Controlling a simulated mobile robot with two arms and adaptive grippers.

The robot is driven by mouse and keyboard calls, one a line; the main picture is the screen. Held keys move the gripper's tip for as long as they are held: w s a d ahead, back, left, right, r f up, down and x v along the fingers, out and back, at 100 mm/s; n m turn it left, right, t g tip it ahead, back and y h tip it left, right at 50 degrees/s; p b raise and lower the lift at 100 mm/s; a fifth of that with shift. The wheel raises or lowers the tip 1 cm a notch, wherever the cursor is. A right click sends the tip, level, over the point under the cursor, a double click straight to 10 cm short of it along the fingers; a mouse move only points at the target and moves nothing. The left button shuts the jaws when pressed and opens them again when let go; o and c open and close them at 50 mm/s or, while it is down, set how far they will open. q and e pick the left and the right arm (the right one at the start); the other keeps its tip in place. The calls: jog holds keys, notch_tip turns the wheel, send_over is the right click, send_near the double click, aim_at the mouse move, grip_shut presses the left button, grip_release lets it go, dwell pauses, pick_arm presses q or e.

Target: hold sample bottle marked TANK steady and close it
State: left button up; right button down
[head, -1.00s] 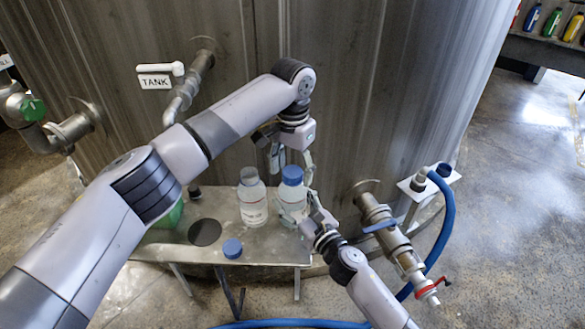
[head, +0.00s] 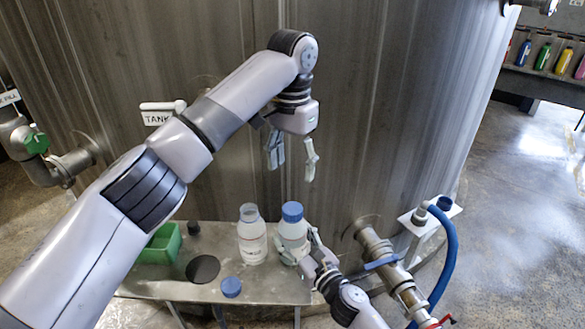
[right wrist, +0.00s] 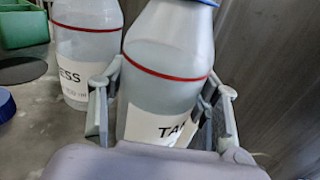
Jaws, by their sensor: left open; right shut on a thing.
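The sample bottle marked TANK (head: 293,230) is a translucent white bottle with a blue cap (head: 292,211) on its mouth. In the right wrist view the bottle (right wrist: 165,75) shows a red ring and a label, partly hidden, reading "TA". My right gripper (head: 297,252) is shut around its lower body; its fingers (right wrist: 160,110) sit on both sides of it. The bottle stands about upright at the bench's right end. My left gripper (head: 291,160) is open and empty above the cap, clear of it. Whether the cap is fully tight cannot be told.
A second bottle (head: 252,238) stands open just left, its label ending "ESS" in the right wrist view. A loose blue cap (head: 231,287), a dark disc (head: 203,269) and a green bin (head: 160,244) are on the metal bench (head: 270,290). A valve pipe (head: 380,255) is to the right.

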jog(key=shift+c, duration=2.4)
grip_release()
jog(key=v, duration=1.2)
jog(key=shift+f, duration=0.1)
